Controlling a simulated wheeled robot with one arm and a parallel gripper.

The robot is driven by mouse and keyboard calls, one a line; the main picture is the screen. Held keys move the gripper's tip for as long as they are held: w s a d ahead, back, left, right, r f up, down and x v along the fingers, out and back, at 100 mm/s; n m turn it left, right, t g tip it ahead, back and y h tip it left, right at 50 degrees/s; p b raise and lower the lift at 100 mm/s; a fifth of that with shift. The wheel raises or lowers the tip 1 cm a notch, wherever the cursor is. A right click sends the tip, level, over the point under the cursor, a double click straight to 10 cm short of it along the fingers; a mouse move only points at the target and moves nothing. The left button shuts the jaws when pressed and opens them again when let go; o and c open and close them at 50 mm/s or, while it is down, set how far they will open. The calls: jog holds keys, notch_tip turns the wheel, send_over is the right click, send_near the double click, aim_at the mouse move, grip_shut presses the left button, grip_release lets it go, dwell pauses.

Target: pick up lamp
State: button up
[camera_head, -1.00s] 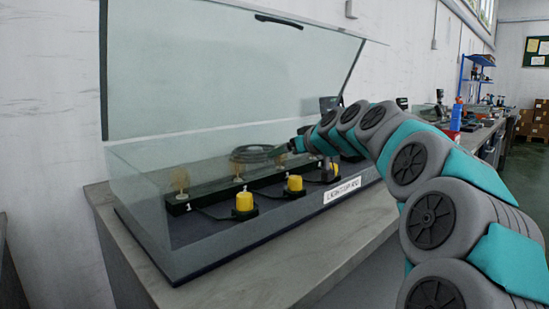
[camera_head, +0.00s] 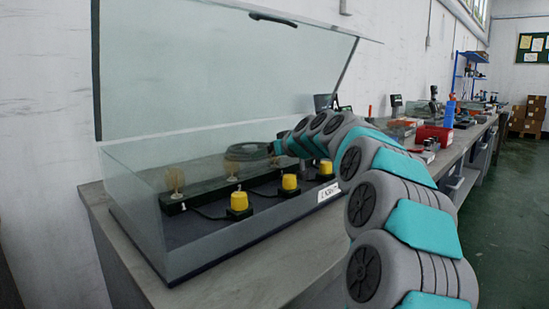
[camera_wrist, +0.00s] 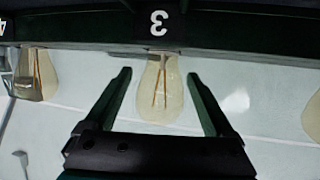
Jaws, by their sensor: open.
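In the wrist view a cream, bulb-shaped lamp (camera_wrist: 160,98) sits at the dark strip by the label 3. My gripper (camera_wrist: 159,76) is open, with one finger on each side of this lamp and visible gaps between. A second lamp (camera_wrist: 38,77) is to the left by the label 4, and part of a third lamp (camera_wrist: 313,116) shows at the right edge. In the head view one lamp (camera_head: 175,180) stands at the left end of the strip. My gripper there is small and reaches into the glass case; the lamp between its fingers is hidden.
The glass case (camera_head: 125,190) has its lid (camera_head: 200,70) raised. Yellow knobs (camera_head: 239,201) line the front of the dark strip (camera_head: 205,196). The grey bench (camera_head: 250,270) is clear in front.

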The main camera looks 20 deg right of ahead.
jog(key=shift+c, duration=0.3)
grip_shut()
dwell(0.3)
jog(key=shift+r, duration=0.15)
